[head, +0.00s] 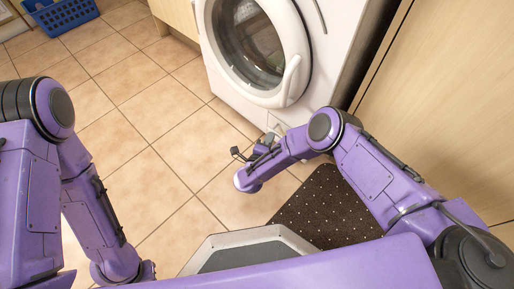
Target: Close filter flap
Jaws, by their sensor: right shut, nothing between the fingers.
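The white washing machine (228,88) stands at the top centre with its round door shut. The small filter flap (279,127) is low on its front, at the right end of the base. It is small and partly behind my right gripper, and I cannot tell how far it stands open. My right gripper (268,138) is shut and empty, close in front of the flap. I cannot tell whether it touches it. My left forearm hangs down at the lower left; the fingers of the left gripper are not visible.
A dark dotted mat (328,208) lies on the tiled floor (150,125) below my right arm. A wooden cabinet panel (450,95) stands close on the right. A blue basket (66,14) is at the far upper left. The floor at left centre is clear.

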